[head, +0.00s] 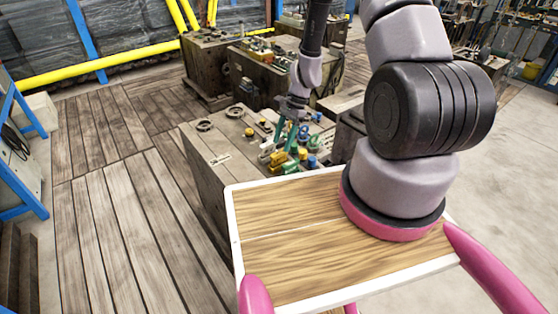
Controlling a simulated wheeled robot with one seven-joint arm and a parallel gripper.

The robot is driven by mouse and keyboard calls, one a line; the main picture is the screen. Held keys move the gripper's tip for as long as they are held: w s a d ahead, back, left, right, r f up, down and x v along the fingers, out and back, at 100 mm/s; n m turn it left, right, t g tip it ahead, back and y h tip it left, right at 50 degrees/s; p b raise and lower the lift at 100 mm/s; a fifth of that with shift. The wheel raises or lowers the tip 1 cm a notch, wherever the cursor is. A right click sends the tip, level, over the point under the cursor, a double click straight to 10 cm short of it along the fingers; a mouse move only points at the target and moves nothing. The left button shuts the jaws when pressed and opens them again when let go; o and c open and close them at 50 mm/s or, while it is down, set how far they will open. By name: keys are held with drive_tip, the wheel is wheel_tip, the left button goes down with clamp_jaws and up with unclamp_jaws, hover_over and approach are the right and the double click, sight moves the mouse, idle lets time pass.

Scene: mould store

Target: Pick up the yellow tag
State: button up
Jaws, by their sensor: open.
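Several small yellow pieces show on the worn mould block in front of me; at this size I cannot tell for sure which is the tag. A flat yellow piece (277,158) lies near the block's front right, beside green and blue pieces. A smaller yellow piece (249,132) sits further left, apart from the cluster. My gripper (289,117) points down above the back of the cluster, open. Its fingers are small and overlap the coloured fittings in view, so contact cannot be made out.
The mould block (213,150) carries colourful fittings close together on its right, with clearer surface on its left. Other mould blocks (262,82) stand behind. A blue rack (22,140) stands at the left. The wooden floor (110,210) between is clear.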

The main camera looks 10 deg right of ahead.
sight(279, 152)
drive_tip(key=x, duration=0.5)
drive_tip(key=shift+w+d+f, duration=0.15)
drive_tip(key=shift+w+f, duration=0.05)
drive_tip(key=shift+f, duration=0.25)
clamp_jaws()
